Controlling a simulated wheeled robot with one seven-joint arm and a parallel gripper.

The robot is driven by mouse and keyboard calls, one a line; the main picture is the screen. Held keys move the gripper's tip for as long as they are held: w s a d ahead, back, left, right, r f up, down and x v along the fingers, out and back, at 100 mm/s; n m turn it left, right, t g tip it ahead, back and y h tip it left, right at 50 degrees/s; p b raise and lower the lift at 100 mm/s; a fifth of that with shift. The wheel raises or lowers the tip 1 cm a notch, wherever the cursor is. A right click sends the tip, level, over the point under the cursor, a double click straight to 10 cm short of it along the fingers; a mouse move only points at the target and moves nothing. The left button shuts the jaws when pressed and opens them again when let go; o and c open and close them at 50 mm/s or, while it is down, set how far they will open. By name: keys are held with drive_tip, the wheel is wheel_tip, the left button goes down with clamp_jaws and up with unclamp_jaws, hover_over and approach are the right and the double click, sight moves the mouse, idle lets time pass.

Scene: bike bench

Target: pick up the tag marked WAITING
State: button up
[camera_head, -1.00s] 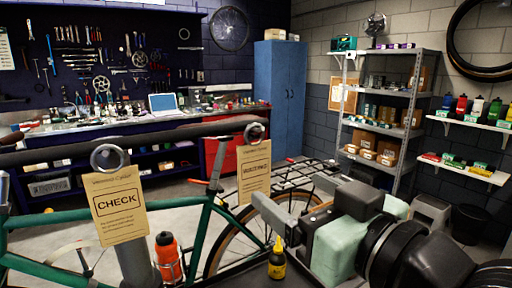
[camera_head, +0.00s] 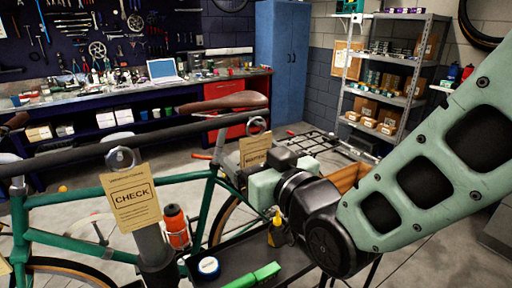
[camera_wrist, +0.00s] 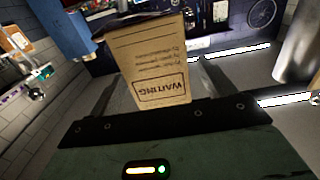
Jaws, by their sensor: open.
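The tan card tag marked WAITING (camera_wrist: 158,75) fills the middle of the wrist view, its print upside down there. In the head view a tan tag (camera_head: 255,149) hangs by the bike's rear, its lower right part hidden behind my gripper (camera_head: 265,172). In the wrist view my gripper (camera_wrist: 160,90) is open, with the tag in front of it and apparently between the fingers. Whether a finger touches it I cannot tell. Another tan tag, marked CHECK (camera_head: 130,197), hangs from the clamp at the left.
The green bike frame (camera_head: 80,200) and brown saddle (camera_head: 228,101) are close to my arm. A dark tray (camera_head: 235,258) below holds a yellow bottle (camera_head: 276,230), a round tin (camera_head: 208,267) and a green item (camera_head: 255,276). An orange bottle (camera_head: 176,226) sits on the frame.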

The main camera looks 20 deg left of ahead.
drive_tip(key=shift+w+a, duration=0.4)
drive_tip(key=shift+a, duration=0.1)
drive_tip(key=c, duration=1.1)
drive_tip(key=shift+o, duration=0.2)
